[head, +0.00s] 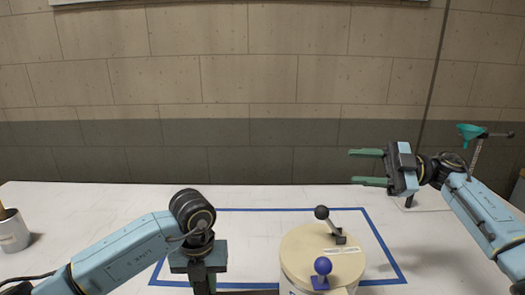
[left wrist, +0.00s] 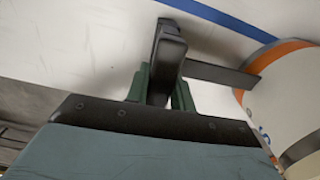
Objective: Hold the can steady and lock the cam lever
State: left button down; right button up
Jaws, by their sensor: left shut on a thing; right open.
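The can (head: 300,250) stands inside a blue taped outline, its cream lid facing up; the left wrist view shows its orange-striped side (left wrist: 285,105). On the lid are a lever with a black ball (head: 322,212) and a blue ball knob (head: 322,265) on a blue base. Which is the cam lever, and whether it is locked, I cannot tell. My left gripper (head: 203,284) is left of the can. In the left wrist view its green fingers (left wrist: 160,88) are shut on a dark handle (left wrist: 170,48), whose bar reaches the can. My right gripper (head: 368,167) is open and empty, above and right of the can.
A pale pot (head: 12,232) stands at the left edge. The white table (head: 100,210) is mostly clear, with a brick wall behind it.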

jog(key=s+a+r+n+g+h, duration=0.1)
jog(key=s+a+r+g, duration=0.1)
jog(key=a+r+g, duration=0.3)
jog(key=s+a+r+n+h, duration=0.1)
jog(key=s+a+r+h, duration=0.1)
jog(key=a, duration=0.4)
jog(key=m+t+h, duration=0.4)
jog(key=m+h, duration=0.4)
jog(key=h, duration=0.7)
send_over(323, 206)
jog(key=f, duration=0.4)
jog(key=shift+s+a+f, duration=0.15)
jog(key=shift+a, duration=0.25)
jog(key=shift+d, duration=0.25)
jog(key=shift+d+f, duration=0.1)
jog(key=shift+f, duration=0.1)
notch_tip(323, 206, down, 10)
jog(key=shift+r, duration=0.1)
